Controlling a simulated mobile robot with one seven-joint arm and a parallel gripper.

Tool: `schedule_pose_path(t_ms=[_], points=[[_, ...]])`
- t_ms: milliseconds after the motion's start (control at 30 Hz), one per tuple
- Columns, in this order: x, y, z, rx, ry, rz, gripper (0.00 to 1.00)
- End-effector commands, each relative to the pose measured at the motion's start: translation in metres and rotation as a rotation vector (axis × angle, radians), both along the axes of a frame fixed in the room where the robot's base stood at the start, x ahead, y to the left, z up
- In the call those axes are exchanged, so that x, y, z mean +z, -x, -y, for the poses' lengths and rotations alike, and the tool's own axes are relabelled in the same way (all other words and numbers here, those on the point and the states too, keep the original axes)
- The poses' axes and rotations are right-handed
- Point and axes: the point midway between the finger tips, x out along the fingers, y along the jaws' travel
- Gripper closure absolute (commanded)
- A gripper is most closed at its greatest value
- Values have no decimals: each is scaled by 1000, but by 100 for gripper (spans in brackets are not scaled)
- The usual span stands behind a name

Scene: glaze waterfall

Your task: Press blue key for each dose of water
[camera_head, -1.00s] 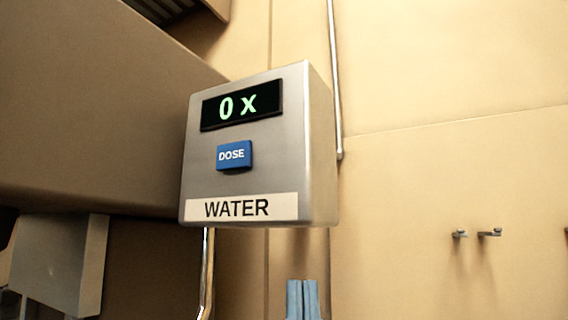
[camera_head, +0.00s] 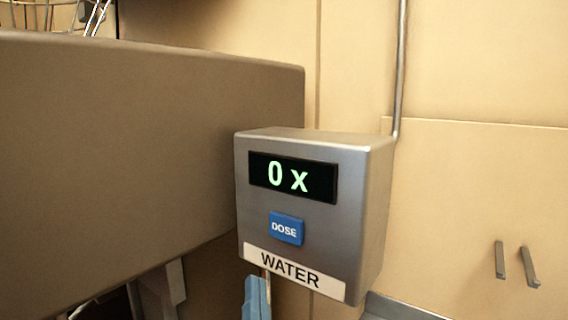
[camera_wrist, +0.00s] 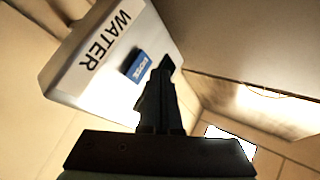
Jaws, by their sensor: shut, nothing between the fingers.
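A grey metal water dispenser box (camera_head: 355,215) hangs on the wall in the head view. Its black display (camera_head: 321,182) reads "0 x" in green. Below the display is the blue DOSE key (camera_head: 286,229), standing out from the face, with a white WATER label under it. In the wrist view the key (camera_wrist: 136,68) shows upside down. My gripper (camera_wrist: 166,64) is dark there, its fingers shut and empty, the tips beside the key in the picture. I cannot tell whether they touch it. Paired pale blue strips (camera_head: 256,299) below the label look like my fingers.
A large brown panel (camera_head: 130,150) stands close on the box's left. A metal pipe (camera_head: 399,70) runs up the wall behind the box. Two hooks (camera_head: 515,263) stick out of the wall at the right. The wall between box and hooks is clear.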

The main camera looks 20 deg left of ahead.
Motion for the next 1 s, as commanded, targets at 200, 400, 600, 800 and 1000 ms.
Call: schedule_pose_path(t_ms=[200, 400, 600, 800, 1000], points=[[37, 5, -17, 80, -108, -134, 100], [48, 13, -26, 126, -196, -240, 100], [47, 19, -29, 143, -247, -302, 100], [43, 20, -29, 147, -260, -315, 100], [43, 20, -29, 147, -259, -314, 100]])
